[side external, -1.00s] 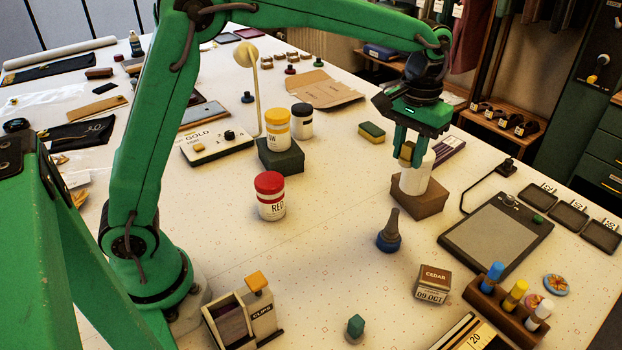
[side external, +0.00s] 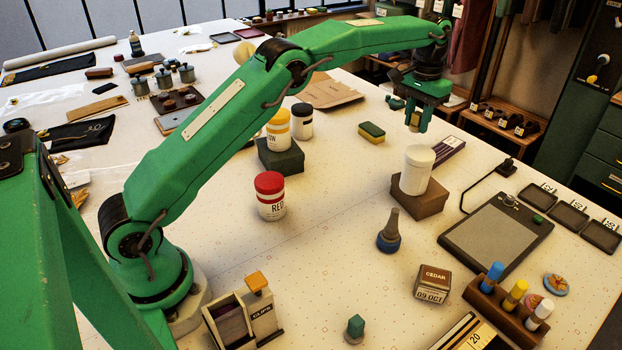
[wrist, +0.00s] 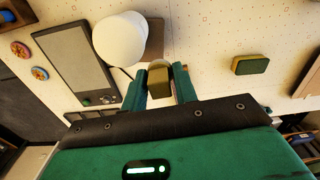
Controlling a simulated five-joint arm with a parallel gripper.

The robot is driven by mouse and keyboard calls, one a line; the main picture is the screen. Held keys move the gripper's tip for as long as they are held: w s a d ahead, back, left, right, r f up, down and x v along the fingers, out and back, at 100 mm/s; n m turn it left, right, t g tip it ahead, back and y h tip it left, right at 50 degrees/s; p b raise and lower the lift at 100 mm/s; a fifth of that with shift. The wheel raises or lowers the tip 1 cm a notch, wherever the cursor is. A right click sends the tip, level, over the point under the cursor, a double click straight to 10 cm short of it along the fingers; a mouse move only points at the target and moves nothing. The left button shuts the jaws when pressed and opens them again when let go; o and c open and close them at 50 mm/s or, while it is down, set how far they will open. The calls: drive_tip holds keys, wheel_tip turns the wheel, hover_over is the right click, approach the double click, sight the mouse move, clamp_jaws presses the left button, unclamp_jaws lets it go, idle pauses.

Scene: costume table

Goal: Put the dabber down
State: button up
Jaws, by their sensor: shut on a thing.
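My gripper (side external: 416,120) is raised beyond the white jar (side external: 417,168) in the side view. It is shut on the dabber, which has a blocky olive-yellow handle and a pale rounded end. The dabber (wrist: 158,78) shows between the two green fingers in the wrist view. In the side view it is small and partly hidden by the fingers. It appears to be held in the air, clear of the jar.
The white jar stands on a brown box (side external: 418,199). A sponge (side external: 371,132) lies left of the gripper. Bare table lies around the sponge.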

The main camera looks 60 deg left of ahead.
hover_over(379, 163)
wheel_tip(379, 163, down, 8)
drive_tip(key=shift+m, duration=0.4)
drive_tip(key=shift+f, duration=5.25)
drive_tip(key=shift+f, duration=0.1)
drive_tip(key=o, duration=0.9)
drive_tip(key=shift+o, duration=0.2)
wheel_tip(379, 163, up, 12)
